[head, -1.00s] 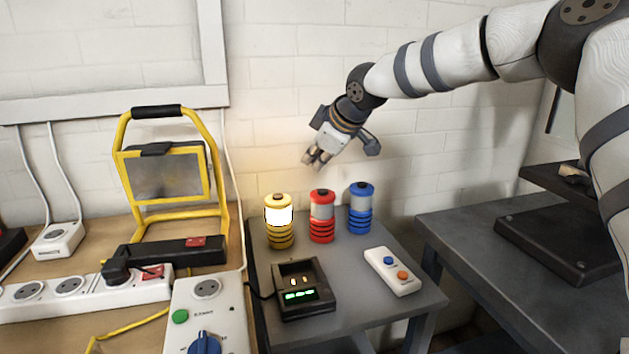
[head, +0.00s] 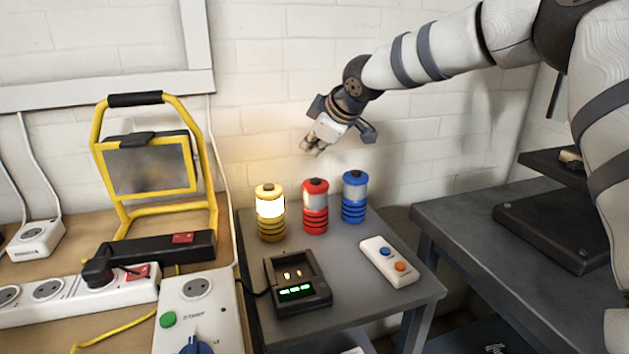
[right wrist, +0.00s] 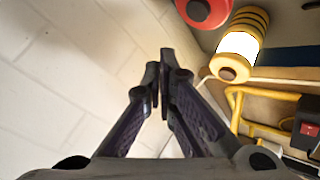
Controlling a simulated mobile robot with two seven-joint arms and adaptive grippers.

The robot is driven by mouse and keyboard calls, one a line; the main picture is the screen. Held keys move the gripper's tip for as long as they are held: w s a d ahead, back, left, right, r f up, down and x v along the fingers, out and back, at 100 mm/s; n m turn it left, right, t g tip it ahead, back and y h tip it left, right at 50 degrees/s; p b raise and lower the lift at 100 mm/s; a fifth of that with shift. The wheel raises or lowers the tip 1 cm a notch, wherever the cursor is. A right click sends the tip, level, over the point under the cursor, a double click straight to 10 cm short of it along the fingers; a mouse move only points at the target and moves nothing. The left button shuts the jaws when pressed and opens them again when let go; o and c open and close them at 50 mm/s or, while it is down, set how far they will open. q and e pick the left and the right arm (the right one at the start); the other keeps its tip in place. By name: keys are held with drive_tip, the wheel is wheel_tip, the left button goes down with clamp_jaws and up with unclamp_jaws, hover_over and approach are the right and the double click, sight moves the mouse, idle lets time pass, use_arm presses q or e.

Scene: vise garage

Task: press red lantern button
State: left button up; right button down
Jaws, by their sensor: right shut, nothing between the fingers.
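The red lantern (head: 315,207) stands upright on the small grey table, between the yellow lantern (head: 270,212) and the blue lantern (head: 354,197). It has a dark button on its red cap, and its window is unlit. The yellow lantern glows. My right gripper (head: 310,150) is shut and empty, above the red lantern and apart from it. In the right wrist view my closed fingers (right wrist: 161,85) point toward the wall; the red lantern's cap (right wrist: 205,10) shows at the top edge, partly cut off, beside the lit yellow lantern (right wrist: 238,48). My left gripper is not in view.
A charger (head: 297,283) and a white remote with blue and orange buttons (head: 388,262) lie on the small table (head: 350,308). A yellow work light (head: 150,165) and a power strip (head: 80,295) are left. A workbench (head: 480,235) stands right. The brick wall is behind.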

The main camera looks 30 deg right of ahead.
sight(313, 181)
drive_tip(key=shift+f, duration=2.05)
drive_tip(key=shift+f, duration=0.15)
drive_tip(key=shift+f, duration=0.25)
drive_tip(key=shift+f, duration=0.55)
idle(0.4)
drive_tip(key=shift+r, duration=0.95)
